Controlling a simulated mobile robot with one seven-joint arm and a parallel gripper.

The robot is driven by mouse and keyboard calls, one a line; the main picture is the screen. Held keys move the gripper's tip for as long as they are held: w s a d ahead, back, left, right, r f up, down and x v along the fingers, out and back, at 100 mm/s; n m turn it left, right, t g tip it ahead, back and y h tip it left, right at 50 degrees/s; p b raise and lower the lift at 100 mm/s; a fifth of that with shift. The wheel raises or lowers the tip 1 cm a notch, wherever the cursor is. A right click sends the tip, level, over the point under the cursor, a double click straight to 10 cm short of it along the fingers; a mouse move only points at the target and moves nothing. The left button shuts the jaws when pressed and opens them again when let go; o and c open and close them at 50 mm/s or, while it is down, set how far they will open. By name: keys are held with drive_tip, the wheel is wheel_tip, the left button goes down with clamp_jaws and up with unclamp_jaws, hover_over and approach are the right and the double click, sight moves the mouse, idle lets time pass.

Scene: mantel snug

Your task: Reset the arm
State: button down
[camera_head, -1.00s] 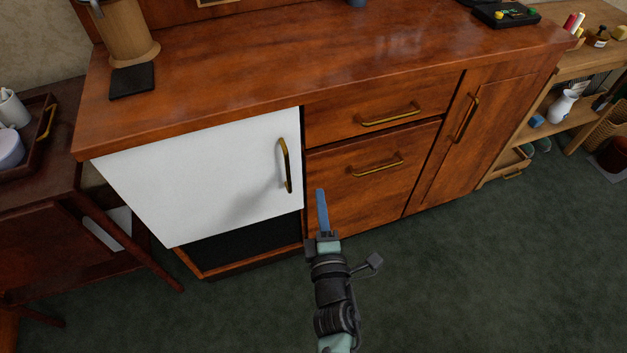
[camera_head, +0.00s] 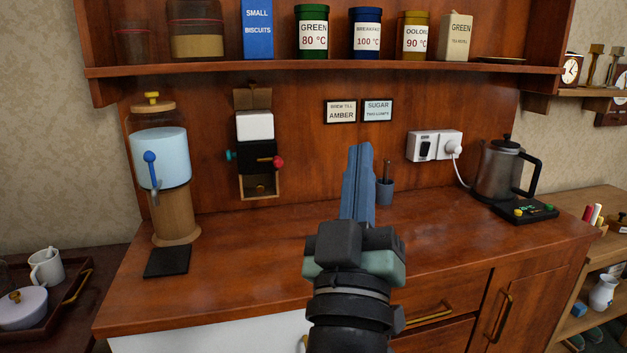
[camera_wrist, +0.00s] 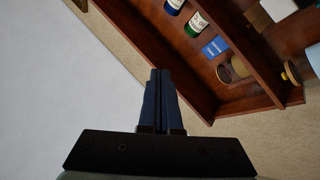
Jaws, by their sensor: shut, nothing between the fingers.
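My gripper (camera_head: 359,160) is raised in front of the wooden cabinet, in the middle of the head view. Its blue fingers point upward and are together, with nothing between them. In the wrist view my gripper (camera_wrist: 160,75) also shows shut and empty, with the wall and the tilted shelf beyond it. The fingertips overlap the back panel in the picture, and I see no contact with anything.
The wooden counter (camera_head: 250,275) holds a water dispenser (camera_head: 160,160), a dark pad (camera_head: 167,261), a small blue cup (camera_head: 385,190) and a kettle (camera_head: 500,168). A shelf (camera_head: 300,68) with several canisters hangs above. A tray (camera_head: 50,305) with crockery stands at left.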

drive_tip(key=s+a+r+m+t+y+p, duration=0.1)
drive_tip(key=s+a+r+m+t+y, duration=0.15)
drive_tip(key=s+r, duration=0.5)
drive_tip(key=s+a+r+m+t+y+p, duration=0.1)
drive_tip(key=s+a+r+y, duration=0.15)
drive_tip(key=s+r, duration=0.5)
wheel_tip(320, 180, up, 21)
drive_tip(key=w+h+p, duration=0.1)
drive_tip(key=w+p, duration=0.1)
drive_tip(key=p, duration=1.8)
drive_tip(key=shift+w+r, duration=0.2)
drive_tip(key=shift+w, duration=0.05)
drive_tip(key=shift+n, duration=0.25)
